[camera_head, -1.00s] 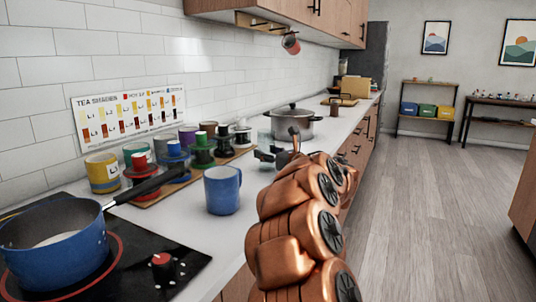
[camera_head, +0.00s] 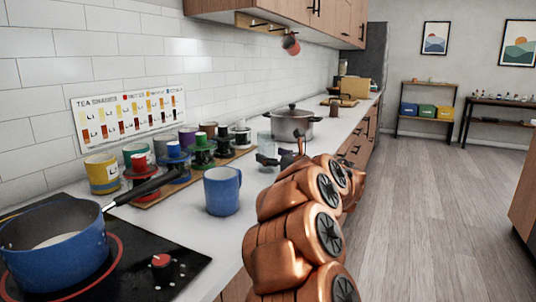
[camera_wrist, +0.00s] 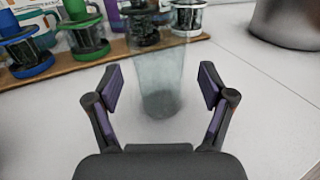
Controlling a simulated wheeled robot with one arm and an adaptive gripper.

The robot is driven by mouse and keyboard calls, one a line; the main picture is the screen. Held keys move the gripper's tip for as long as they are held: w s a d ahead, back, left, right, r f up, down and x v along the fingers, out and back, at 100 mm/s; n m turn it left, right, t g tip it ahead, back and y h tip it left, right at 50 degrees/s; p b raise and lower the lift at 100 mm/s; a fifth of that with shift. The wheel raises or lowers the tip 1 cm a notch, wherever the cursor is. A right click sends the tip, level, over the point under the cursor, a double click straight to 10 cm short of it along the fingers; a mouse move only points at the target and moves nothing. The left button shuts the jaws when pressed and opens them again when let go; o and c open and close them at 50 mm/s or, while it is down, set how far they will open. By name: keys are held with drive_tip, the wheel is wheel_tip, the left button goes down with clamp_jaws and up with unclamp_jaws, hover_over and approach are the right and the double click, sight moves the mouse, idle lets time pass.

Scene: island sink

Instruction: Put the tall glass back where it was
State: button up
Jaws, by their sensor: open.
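The tall glass (camera_wrist: 158,85) is clear and bluish and stands upright on the white counter in the wrist view. My gripper (camera_wrist: 159,85) is open, with one finger on each side of the glass and a visible gap to both. In the head view the glass (camera_head: 265,146) shows as a pale shape just behind my gripper (camera_head: 280,158). My copper-coloured arm hides part of the counter there.
A wooden board (camera_wrist: 110,49) with several coloured tea jars stands behind the glass. A steel pot (camera_head: 292,124) is to the right and beyond. A blue mug (camera_head: 222,191) and a blue saucepan (camera_head: 52,245) on the hob are nearer. The counter beside the glass is clear.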

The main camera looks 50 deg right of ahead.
drive_tip(key=s, duration=0.3)
drive_tip(key=s+a, duration=0.1)
drive_tip(key=s, duration=0.6)
drive_tip(key=shift+a, duration=0.15)
